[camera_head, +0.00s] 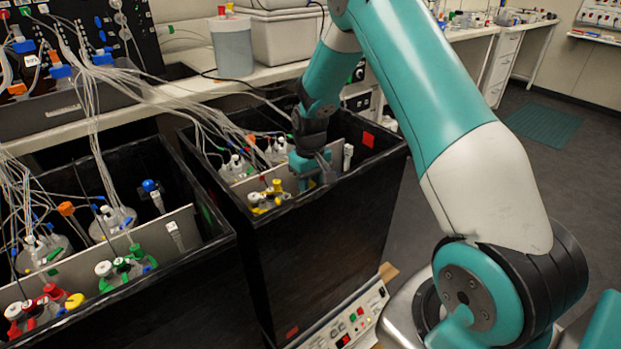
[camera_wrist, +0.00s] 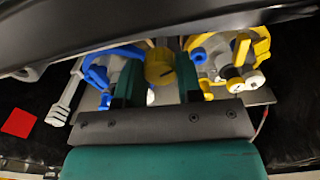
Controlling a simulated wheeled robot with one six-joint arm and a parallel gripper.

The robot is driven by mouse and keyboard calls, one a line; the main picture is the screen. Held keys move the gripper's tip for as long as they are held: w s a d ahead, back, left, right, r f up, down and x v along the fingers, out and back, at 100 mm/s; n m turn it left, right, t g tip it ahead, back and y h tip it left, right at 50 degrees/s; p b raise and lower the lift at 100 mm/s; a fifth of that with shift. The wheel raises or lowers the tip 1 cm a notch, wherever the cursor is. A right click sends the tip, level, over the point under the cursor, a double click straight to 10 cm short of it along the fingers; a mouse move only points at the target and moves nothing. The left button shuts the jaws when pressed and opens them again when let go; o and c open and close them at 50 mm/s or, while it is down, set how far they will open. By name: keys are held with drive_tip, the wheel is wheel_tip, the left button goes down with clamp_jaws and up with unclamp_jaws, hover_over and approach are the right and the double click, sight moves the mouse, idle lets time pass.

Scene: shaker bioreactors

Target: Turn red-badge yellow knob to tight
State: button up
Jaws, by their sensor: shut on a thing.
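The yellow knob (camera_wrist: 159,66) is in the upper middle of the wrist view, with a dark line on its face. My gripper (camera_wrist: 158,82) is shut on it, one green finger on each side. In the head view my gripper (camera_head: 302,172) reaches down into the right black box (camera_head: 310,255), and the knob cannot be made out there. A red square badge (camera_head: 368,139) is on that box's inner wall; a red square (camera_wrist: 18,122) also shows at the left of the wrist view.
Blue clamp parts (camera_wrist: 97,75) and yellow-capped fittings (camera_wrist: 235,60) flank the fingers closely. A pale upright stick (camera_head: 348,157) stands right of my gripper in the box. Tubing (camera_head: 200,110) hangs over the box's left side. A second black box (camera_head: 190,275) stands left.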

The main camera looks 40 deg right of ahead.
drive_tip(key=m+p, duration=0.1)
drive_tip(key=m, duration=0.4)
drive_tip(key=shift+w+r+m, duration=0.1)
drive_tip(key=shift+m, duration=0.2)
drive_tip(key=m+p, duration=0.1)
drive_tip(key=m, duration=0.3)
drive_tip(key=shift+m, duration=0.4)
drive_tip(key=o, duration=0.9)
drive_tip(key=shift+o, duration=0.2)
wheel_tip(320, 180, up, 17)
drive_tip(key=shift+r, duration=0.15)
